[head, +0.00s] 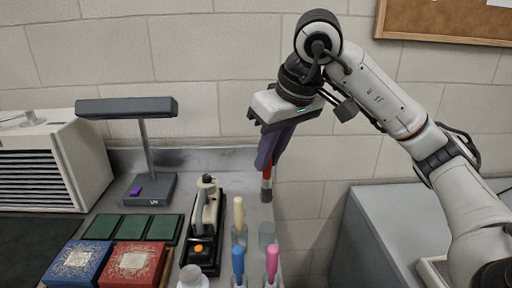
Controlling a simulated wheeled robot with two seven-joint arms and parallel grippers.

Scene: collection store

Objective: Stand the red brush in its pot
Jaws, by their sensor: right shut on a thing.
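My right gripper (268,162) is shut on the red brush (267,173). The brush hangs nearly upright, with its dark end down, and its upper part is hidden by the fingers. It is above and apart from a clear pot (267,236) that looks empty, at the right end of the bench. A cream-handled brush (239,214), a blue brush (238,262) and a pink brush (272,262) stand in neighbouring pots. My left gripper is out of view.
A black tool stand (199,260) with a pale device is left of the pots. Red (133,262) and blue (77,262) boxes, green tiles (131,227) and a desk lamp (151,190) are farther left. A white jar (193,277) is at the front. A grey cabinet (385,225) is right.

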